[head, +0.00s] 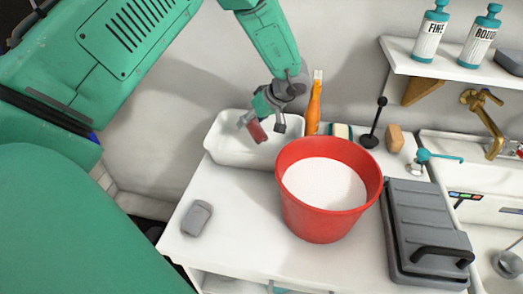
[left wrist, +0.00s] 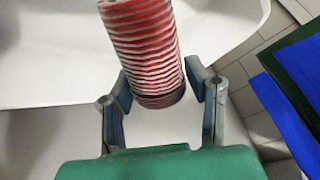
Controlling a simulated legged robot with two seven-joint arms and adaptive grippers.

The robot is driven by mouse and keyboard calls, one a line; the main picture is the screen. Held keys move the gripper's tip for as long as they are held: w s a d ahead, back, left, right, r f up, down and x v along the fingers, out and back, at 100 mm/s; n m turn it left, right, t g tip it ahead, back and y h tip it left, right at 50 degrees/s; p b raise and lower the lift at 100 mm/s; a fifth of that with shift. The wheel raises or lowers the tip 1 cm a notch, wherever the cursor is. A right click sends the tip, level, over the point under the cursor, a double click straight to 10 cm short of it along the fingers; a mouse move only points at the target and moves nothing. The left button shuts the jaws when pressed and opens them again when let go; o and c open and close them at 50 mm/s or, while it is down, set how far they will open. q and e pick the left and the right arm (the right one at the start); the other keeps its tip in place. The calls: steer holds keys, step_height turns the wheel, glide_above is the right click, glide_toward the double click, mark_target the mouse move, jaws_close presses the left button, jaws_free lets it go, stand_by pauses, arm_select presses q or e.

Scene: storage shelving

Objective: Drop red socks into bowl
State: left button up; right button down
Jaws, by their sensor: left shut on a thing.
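The red socks (left wrist: 143,45) show in the left wrist view as a red-and-white ribbed roll with a dark end. My left gripper (left wrist: 163,92) is shut on the roll near that end. In the head view, the socks (head: 257,132) hang tilted from my left gripper (head: 264,122), over the white basin (head: 228,158). A large red bowl, shaped like a bucket (head: 318,222), stands to the right of the basin, with a white inside. The socks are outside this red bowl. My right gripper is not in view.
An orange bottle (head: 313,105), a sponge (head: 341,131) and a black-handled tool (head: 375,122) stand behind the red bowl. A grey case (head: 425,232) lies to its right. A small grey object (head: 197,217) lies at the front left. The counter between them is clear.

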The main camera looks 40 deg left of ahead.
arm_select(q)
steer(key=shift+a+f, duration=0.25)
steer(key=shift+a, duration=0.25)
steer(key=shift+a+f, duration=0.2)
steer(key=shift+a, duration=0.3)
steer(key=o, duration=1.2)
steer(key=shift+a+f, duration=0.1)
steer(key=shift+a, duration=0.25)
steer(key=shift+o, duration=1.3)
steer(key=shift+a+f, duration=0.1)
steer(key=shift+a, duration=0.05)
steer(key=shift+d+r, duration=0.2)
steer(key=shift+d, duration=0.3)
steer(key=shift+w+d+r, duration=0.15)
steer(key=shift+d+r, duration=0.65)
steer(key=shift+d, duration=0.3)
steer(key=v, duration=0.4)
steer(key=a+v, duration=0.1)
steer(key=v, duration=0.1)
steer(key=shift+w+r, duration=0.15)
steer(key=shift+r, duration=0.45)
steer(key=d+r, duration=0.2)
steer(key=d, duration=0.1)
steer(key=shift+w+r, duration=0.15)
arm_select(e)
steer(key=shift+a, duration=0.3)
